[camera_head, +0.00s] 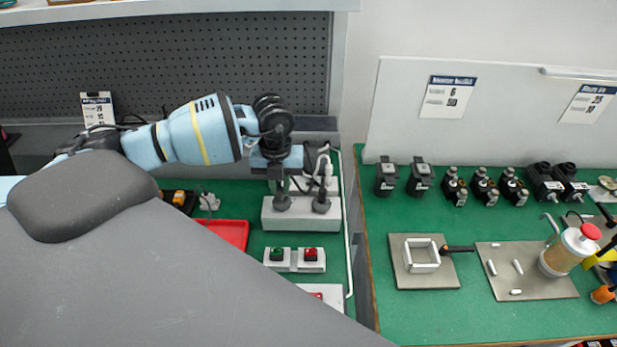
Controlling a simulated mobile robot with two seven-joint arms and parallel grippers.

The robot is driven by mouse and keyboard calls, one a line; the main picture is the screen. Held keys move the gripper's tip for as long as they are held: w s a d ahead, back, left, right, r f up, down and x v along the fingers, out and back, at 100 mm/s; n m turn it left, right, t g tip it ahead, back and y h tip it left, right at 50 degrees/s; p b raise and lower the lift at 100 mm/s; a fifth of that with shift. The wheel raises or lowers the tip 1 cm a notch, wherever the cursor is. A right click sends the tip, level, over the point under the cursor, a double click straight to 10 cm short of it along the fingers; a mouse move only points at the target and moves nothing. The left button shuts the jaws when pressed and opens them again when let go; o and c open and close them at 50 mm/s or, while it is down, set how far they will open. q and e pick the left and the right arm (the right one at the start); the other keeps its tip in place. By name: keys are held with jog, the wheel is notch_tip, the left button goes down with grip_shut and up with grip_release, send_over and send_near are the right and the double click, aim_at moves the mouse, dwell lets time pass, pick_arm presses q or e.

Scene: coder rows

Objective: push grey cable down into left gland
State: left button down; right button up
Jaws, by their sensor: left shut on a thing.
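A light grey box (301,217) stands on the green bench with two dark glands on its top. The left gland (282,201) is directly below my left gripper (286,184). The gripper points down and is shut on the grey cable, which is mostly hidden by the fingers; I cannot tell how deep its end sits in the gland. My right gripper is not in view.
In front of the box is a button station with a green button (277,254) and a red button (310,254). A red tray (222,234) lies to the left. A white rail (347,230) runs along the bench's right edge. A second green bench (420,318) holds connectors and plates.

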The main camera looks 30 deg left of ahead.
pick_arm(q)
jog(key=shift+f, duration=0.15)
jog(key=c, duration=1.3)
grip_release()
jog(key=shift+o, duration=0.2)
notch_tip(320, 180, up, 6)
jog(key=shift+r, duration=0.9)
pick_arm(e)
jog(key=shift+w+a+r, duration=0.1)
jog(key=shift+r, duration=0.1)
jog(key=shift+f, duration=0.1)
